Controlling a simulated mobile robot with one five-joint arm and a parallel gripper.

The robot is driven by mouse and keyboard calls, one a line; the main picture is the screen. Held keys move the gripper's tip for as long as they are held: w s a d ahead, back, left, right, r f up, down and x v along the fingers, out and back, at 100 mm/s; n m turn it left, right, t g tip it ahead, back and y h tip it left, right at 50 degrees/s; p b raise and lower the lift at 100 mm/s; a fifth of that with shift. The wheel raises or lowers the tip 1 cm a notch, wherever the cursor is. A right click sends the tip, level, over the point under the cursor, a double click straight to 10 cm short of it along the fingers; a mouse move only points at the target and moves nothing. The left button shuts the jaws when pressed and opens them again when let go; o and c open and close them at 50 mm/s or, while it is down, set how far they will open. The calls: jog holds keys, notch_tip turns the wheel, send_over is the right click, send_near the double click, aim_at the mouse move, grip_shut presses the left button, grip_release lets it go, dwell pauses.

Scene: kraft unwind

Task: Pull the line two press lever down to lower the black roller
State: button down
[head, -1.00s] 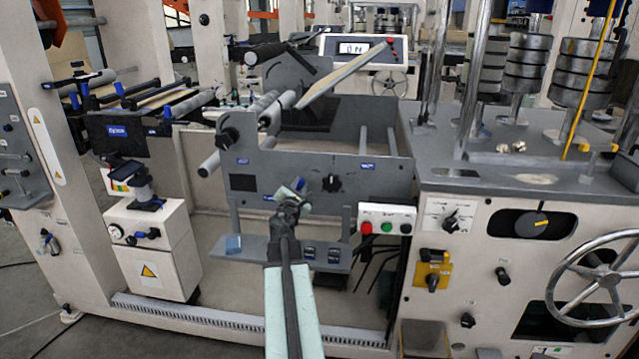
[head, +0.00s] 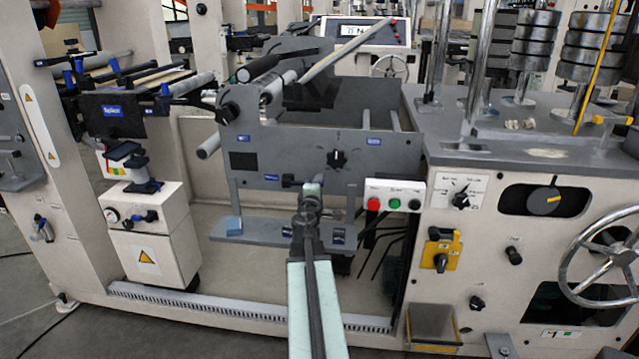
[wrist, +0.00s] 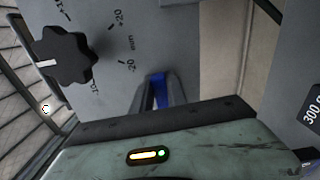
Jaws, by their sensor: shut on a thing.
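My gripper (head: 308,190) is at the front of the grey unwind frame, below and left of a black knob (head: 337,159). It is shut on the press lever, mostly hidden by the jaws. In the wrist view a small blue part (wrist: 158,92) shows between grey pieces just beyond my greenish gripper body (wrist: 180,145); I cannot tell whether it belongs to the lever. The black roller (head: 258,68) is at the upper left of the frame, close above the metal rollers, its arm sloping up to the right.
The knob also shows in the wrist view (wrist: 55,60), next to a millimetre scale. A white box (head: 394,194) with red and green buttons is right of my gripper. A grey shelf (head: 265,232) lies below. A large handwheel (head: 610,262) is at the far right.

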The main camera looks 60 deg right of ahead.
jog(key=shift+w+a+f+m+t+b, duration=0.3)
jog(key=shift+w+a+f+m+b, duration=0.1)
jog(key=shift+w+f, duration=0.1)
jog(key=shift+s+d, duration=0.1)
jog(key=c, duration=1.3)
grip_release()
jog(key=shift+f, duration=0.1)
jog(key=shift+d, duration=0.1)
jog(key=shift+s, duration=0.1)
